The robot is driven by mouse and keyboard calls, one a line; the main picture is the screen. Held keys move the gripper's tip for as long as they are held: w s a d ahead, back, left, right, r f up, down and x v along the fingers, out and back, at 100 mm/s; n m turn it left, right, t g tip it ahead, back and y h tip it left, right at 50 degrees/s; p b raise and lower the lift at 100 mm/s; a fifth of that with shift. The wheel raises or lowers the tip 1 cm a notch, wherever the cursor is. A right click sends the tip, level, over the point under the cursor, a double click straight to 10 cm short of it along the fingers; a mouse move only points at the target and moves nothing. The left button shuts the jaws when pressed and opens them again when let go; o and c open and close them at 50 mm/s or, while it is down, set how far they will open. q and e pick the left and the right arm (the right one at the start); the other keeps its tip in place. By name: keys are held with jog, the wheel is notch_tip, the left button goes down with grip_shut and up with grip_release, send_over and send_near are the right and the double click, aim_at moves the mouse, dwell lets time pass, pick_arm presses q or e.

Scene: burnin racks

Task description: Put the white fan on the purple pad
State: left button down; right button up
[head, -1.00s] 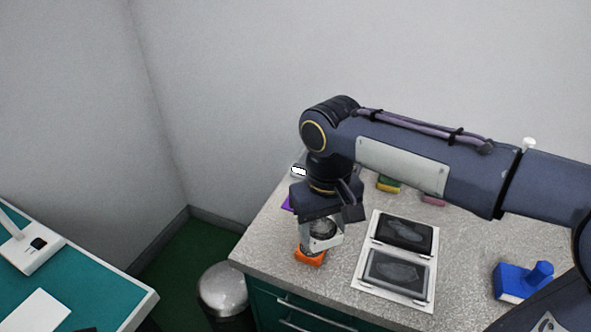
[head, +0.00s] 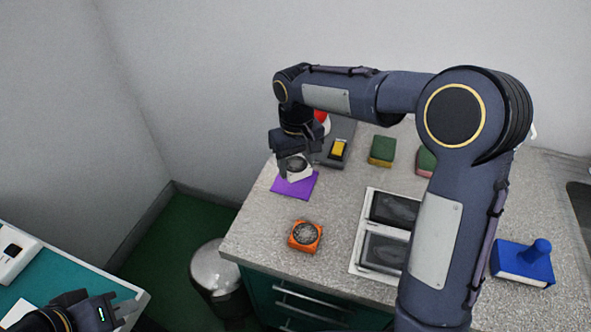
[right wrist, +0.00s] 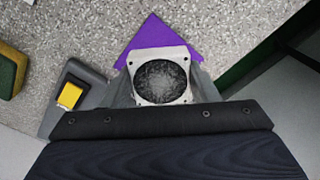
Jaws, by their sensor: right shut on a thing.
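The white fan (head: 299,168) is held in my right gripper (head: 296,172), which is shut on it. The fan is over the back part of the purple pad (head: 296,186), near the counter's left edge. In the right wrist view the fan (right wrist: 160,78) faces the camera and covers part of the purple pad (right wrist: 158,36). I cannot tell whether the fan touches the pad. My left gripper (head: 124,309) is at the lower left by the teal table, away from the fan, with its fingers apart.
An orange fan (head: 305,236) lies in front of the pad. A grey device with a yellow switch (head: 338,149) stands right of the pad. Green sponge (head: 382,150), white tray (head: 365,240) and blue block (head: 523,264) are further right. A metal bin (head: 217,277) stands below.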

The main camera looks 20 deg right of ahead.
aim_at(295, 174)
jog(key=shift+w+d+f, duration=0.1)
jog(key=shift+w+f, duration=0.35)
jog(key=shift+f, duration=0.1)
jog(key=shift+w+f, duration=0.15)
jog(key=shift+f, duration=0.85)
jog(key=shift+w+f, duration=0.15)
jog(key=shift+f, duration=0.8)
jog(key=shift+f, duration=0.15)
jog(key=o, duration=1)
